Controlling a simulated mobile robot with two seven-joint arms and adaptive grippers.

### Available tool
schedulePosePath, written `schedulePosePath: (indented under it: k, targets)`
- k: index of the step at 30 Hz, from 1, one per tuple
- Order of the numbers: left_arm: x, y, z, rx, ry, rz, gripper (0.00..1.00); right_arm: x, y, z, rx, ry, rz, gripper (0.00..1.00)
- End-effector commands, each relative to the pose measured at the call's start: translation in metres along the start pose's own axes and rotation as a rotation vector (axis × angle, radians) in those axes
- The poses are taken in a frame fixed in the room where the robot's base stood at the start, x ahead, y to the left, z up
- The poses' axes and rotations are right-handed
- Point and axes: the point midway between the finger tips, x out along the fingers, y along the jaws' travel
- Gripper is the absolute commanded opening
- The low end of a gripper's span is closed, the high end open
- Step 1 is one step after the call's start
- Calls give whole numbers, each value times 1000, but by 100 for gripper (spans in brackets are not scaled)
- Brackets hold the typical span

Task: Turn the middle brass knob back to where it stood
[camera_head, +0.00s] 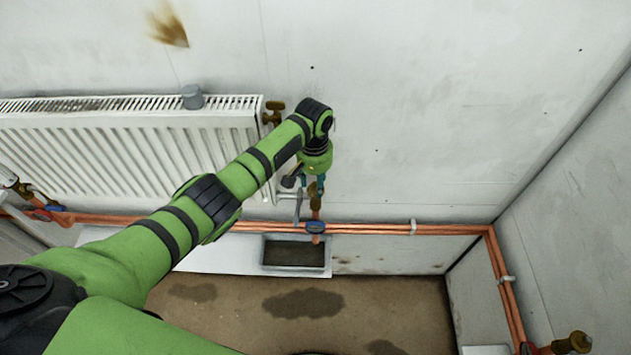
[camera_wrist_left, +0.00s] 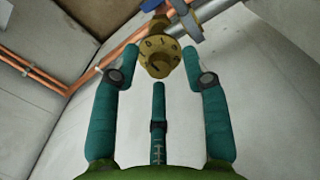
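The brass knob in front of my left gripper has dark marks on its face, including what look like a 0 and a 1. It shows in the left wrist view (camera_wrist_left: 160,58), on a valve with a blue part and a grey pipe. In the head view a little brass (camera_head: 316,201) shows just below the fingers. My left gripper (camera_head: 312,184) points down at it. In the left wrist view the teal fingers (camera_wrist_left: 160,65) are spread, with a tip on each side of the knob and the third below. I cannot tell whether they touch it. My right gripper is out of view.
A white radiator (camera_head: 130,140) hangs at left, with a grey cup-like object (camera_head: 192,97) on top and a brass fitting (camera_head: 272,113) beside it. Copper pipes (camera_head: 370,229) run along the wall above a grey tray (camera_head: 296,270). Another brass knob (camera_head: 575,342) is at lower right.

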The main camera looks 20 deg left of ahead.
Motion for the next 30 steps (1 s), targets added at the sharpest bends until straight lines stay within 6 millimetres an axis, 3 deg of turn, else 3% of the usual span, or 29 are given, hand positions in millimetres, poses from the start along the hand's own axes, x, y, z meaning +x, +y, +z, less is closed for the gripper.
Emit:
schedulePosePath:
  k: [1, 3, 4, 17, 30]
  targets:
    - [0, 0, 0, 0, 0, 0, 30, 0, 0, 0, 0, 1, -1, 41]
    - [0, 0, 0, 0, 0, 0, 2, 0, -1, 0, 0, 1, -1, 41]
    - [0, 0, 0, 0, 0, 0, 0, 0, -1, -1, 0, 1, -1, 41]
    - [-1, 1, 0, -47, 1, 1, 0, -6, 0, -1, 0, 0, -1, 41]
    - [-3, 1, 1, -375, 4, 1, 0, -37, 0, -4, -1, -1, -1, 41]
